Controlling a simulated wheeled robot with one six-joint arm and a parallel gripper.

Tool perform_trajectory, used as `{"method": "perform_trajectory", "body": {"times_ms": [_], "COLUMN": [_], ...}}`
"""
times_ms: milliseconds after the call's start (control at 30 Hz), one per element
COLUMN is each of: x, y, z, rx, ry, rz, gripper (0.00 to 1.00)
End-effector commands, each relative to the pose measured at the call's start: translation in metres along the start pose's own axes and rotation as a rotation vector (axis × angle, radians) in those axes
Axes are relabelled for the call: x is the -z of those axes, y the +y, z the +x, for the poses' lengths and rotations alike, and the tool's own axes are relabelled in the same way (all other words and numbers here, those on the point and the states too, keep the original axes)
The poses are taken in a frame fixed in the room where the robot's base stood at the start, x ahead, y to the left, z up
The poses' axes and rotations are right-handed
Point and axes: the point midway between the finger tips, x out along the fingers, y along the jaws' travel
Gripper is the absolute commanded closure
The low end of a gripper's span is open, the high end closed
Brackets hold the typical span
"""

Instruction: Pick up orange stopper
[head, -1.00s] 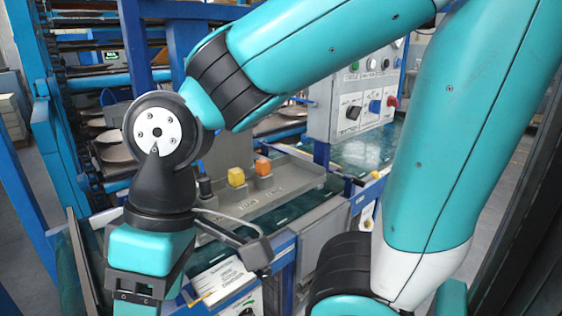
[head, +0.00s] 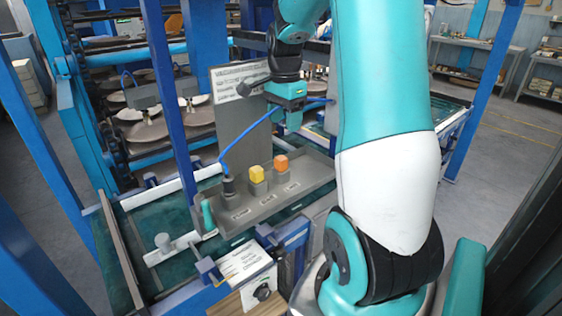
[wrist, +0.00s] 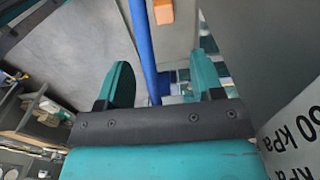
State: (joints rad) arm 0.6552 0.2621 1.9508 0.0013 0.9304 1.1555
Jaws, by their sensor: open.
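The orange stopper (head: 281,162) is a small block on a grey holder in the grey tray (head: 262,208), just right of a yellow block (head: 256,173). It also shows at the top of the wrist view (wrist: 163,11), beyond my fingertips. My gripper (head: 292,122) is open and empty, above the stopper in the head picture and apart from it. In the wrist view both teal fingers of my gripper (wrist: 163,78) stand wide apart, with a blue strip visible between them. The exact distance to the stopper is hard to tell.
An upright grey panel (head: 240,112) with printed text stands behind the tray. Blue posts (head: 168,105) frame the left side.

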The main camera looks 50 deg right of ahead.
Motion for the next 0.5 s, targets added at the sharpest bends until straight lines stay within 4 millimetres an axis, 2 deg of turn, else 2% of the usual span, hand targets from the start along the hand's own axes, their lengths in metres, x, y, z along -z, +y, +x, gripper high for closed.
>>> {"method": "perform_trajectory", "body": {"times_ms": [200, 300, 500], "x": [-0.001, -0.001, -0.002], "y": [0.000, -0.001, -0.001], "z": [0.047, 0.062, 0.075], "rx": [-0.005, -0.002, 0.000], "ry": [-0.003, -0.001, -0.001], "rz": [-0.004, -0.004, -0.005], "gripper": [0.39, 0.39, 0.39]}}
